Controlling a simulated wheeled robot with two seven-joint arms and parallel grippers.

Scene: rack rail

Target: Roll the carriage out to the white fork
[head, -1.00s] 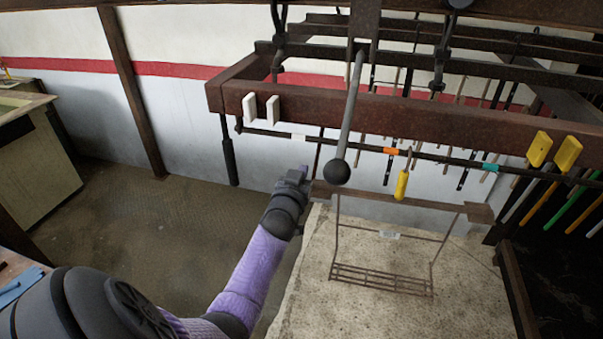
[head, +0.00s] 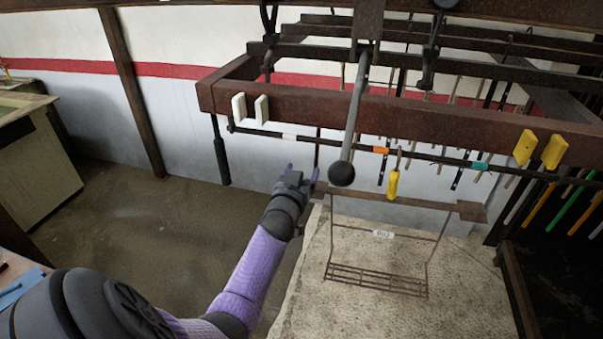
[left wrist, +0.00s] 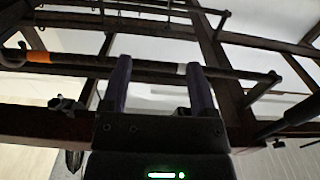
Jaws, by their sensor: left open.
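The white fork (head: 250,107) is a pair of white prongs on the left part of the rusty overhead beam (head: 350,113). A dark bar (head: 430,157) with white, orange and teal bands runs below the beam; I cannot tell for certain which part is the carriage. My left gripper (head: 303,170) is open and empty, close below the bar between its white and orange bands. In the left wrist view the bar (left wrist: 150,69) crosses behind or between the open fingers (left wrist: 160,75); contact cannot be told. My right gripper is out of view.
A yellow fork (head: 540,148) stands at the beam's right. A lever with a black knob (head: 341,173) hangs right of my gripper. A yellow-handled tool (head: 393,184) hangs from the bar. A wire basket (head: 378,280) is below, over a pale slab (head: 460,290). Floor at left is clear.

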